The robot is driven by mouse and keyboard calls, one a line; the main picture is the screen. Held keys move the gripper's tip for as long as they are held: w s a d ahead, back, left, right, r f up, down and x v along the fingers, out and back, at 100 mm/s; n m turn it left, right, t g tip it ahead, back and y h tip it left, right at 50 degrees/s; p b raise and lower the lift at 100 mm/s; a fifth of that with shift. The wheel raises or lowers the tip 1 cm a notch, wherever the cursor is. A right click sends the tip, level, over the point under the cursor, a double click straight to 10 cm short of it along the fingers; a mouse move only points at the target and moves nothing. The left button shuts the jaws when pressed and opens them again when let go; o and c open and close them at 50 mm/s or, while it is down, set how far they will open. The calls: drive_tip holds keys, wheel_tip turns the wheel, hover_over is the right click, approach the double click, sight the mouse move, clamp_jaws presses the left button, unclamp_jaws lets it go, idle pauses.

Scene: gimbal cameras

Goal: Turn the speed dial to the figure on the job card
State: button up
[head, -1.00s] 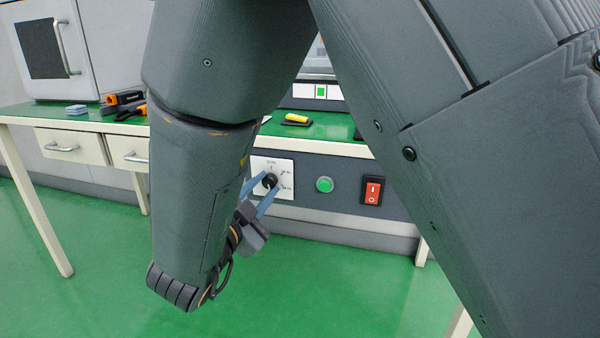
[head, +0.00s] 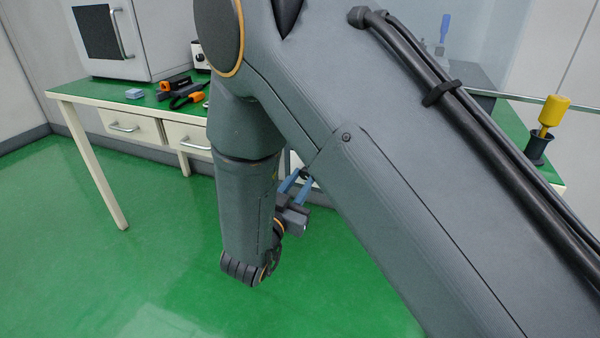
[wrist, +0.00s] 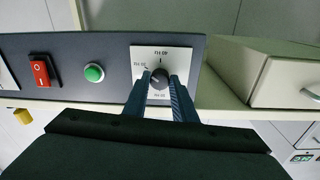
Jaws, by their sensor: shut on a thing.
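The speed dial (wrist: 160,77) is a dark round knob on a white plate (wrist: 175,54) in the wrist view. I cannot make out the pointer's exact setting. No job card can be made out in the current views.
Beside the dial in the wrist view are a green button (wrist: 94,72) and a red rocker switch (wrist: 41,72). A drawer (wrist: 288,80) is on the other side. In the head view, orange-black tools (head: 180,90) lie on the green bench, and a yellow-handled tool (head: 553,112) stands right.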

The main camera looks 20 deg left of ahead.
drive_tip(key=shift+n+p, duration=0.35)
drive_tip(key=shift+n, duration=0.15)
drive_tip(key=o, duration=1)
drive_tip(key=shift+o, duration=0.2)
drive_tip(key=s, duration=0.7)
drive_tip(key=shift+s+a+f+p, duration=0.25)
drive_tip(key=shift+s+a+p, duration=0.1)
drive_tip(key=shift+s+a, duration=0.1)
drive_tip(key=shift+w, duration=0.1)
